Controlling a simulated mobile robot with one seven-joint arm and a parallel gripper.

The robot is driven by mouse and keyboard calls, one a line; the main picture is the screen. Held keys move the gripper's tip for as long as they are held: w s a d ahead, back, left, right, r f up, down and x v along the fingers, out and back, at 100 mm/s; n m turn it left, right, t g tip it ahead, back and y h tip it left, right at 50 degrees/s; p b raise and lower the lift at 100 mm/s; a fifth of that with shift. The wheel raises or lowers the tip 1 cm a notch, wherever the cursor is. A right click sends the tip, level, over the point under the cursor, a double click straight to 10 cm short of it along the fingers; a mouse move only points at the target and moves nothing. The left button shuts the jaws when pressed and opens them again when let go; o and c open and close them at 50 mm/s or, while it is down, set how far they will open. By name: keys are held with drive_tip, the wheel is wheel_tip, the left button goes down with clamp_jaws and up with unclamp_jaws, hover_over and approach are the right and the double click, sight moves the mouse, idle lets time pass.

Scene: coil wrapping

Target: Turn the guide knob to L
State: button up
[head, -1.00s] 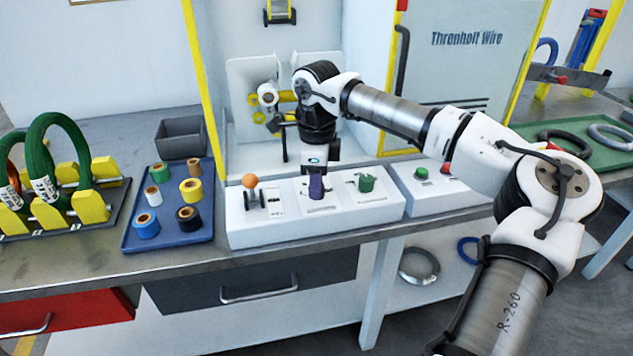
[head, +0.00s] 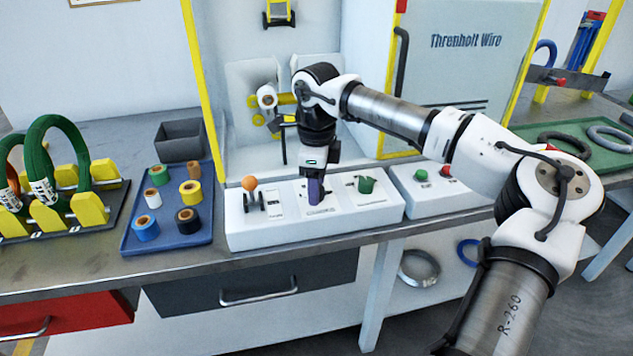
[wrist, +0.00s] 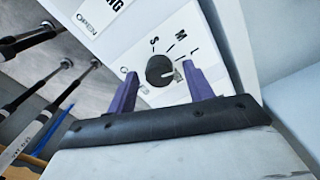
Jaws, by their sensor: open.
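The guide knob (wrist: 158,70) is a small dark round knob on a white plate in the wrist view, with the letters S, M and L (wrist: 194,51) around it. A pale pointer mark shows on its right side; I cannot tell which letter it lines up with. My gripper (wrist: 160,73) is open, its two purple fingers on either side of the knob in that view. I cannot tell if they touch it. In the head view, my gripper (head: 316,191) points down at the middle of the white control panel (head: 290,233), hiding the knob.
An orange-tipped lever (head: 250,184) stands left of my gripper and a green knob (head: 366,185) right of it. A box with green and red buttons (head: 421,175) sits farther right. A blue tray (head: 170,238) of tape rolls lies left.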

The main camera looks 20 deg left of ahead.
drive_tip(key=shift+r, duration=0.1)
wheel_tip(320, 180, up, 14)
idle(0.5)
drive_tip(key=shift+f, duration=0.2)
